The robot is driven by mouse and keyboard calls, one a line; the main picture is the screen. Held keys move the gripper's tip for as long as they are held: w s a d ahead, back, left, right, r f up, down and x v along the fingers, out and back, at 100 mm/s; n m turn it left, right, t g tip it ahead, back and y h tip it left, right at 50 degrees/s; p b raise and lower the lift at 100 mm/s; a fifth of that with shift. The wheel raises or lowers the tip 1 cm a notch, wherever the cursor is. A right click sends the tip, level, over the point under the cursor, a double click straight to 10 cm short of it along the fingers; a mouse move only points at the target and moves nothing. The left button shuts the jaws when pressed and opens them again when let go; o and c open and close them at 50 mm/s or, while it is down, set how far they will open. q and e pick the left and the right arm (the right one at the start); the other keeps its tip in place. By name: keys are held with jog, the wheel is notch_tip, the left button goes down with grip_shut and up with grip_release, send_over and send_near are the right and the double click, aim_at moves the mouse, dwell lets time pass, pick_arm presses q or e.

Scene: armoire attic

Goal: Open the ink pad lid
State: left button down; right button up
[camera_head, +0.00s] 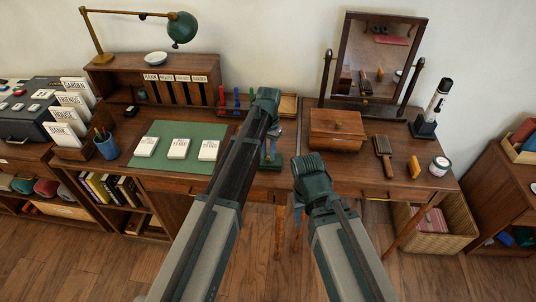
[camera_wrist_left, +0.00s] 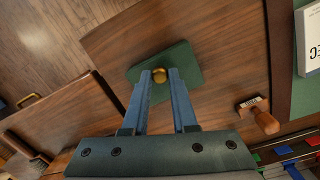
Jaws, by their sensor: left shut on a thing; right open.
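The ink pad has a dark green square lid (camera_wrist_left: 190,66) with a small brass knob (camera_wrist_left: 159,74), on the brown desk in the left wrist view. My left gripper (camera_wrist_left: 160,78) is shut on the knob, its two blue fingers on either side. In the head view my left gripper (camera_head: 270,150) reaches down at the desk's middle, and its arm hides much of the spot. A bit of the green ink pad (camera_head: 270,163) shows below it. I cannot tell whether the lid is raised. My right gripper (camera_head: 297,208) is open and empty, in front of the desk edge.
A green mat (camera_head: 211,131) with white cards lies to the left. A wooden box (camera_head: 335,142), a mirror (camera_head: 374,57) and a brush (camera_head: 383,153) are to the right.

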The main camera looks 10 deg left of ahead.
pick_arm(q)
jog(key=shift+w+r+g, duration=0.3)
jog(key=shift+w+g, duration=0.6)
jog(key=shift+g, duration=0.1)
jog(key=shift+a+r+g, duration=0.1)
jog(key=shift+r+g, duration=0.15)
jog(key=shift+g, duration=0.35)
jog(key=c, duration=0.7)
grip_release()
jog(key=shift+r, duration=0.15)
jog(key=p+v, duration=1.2)
jog(key=v, duration=0.1)
jog(key=shift+w+a+r, duration=0.15)
jog(key=shift+r, duration=0.1)
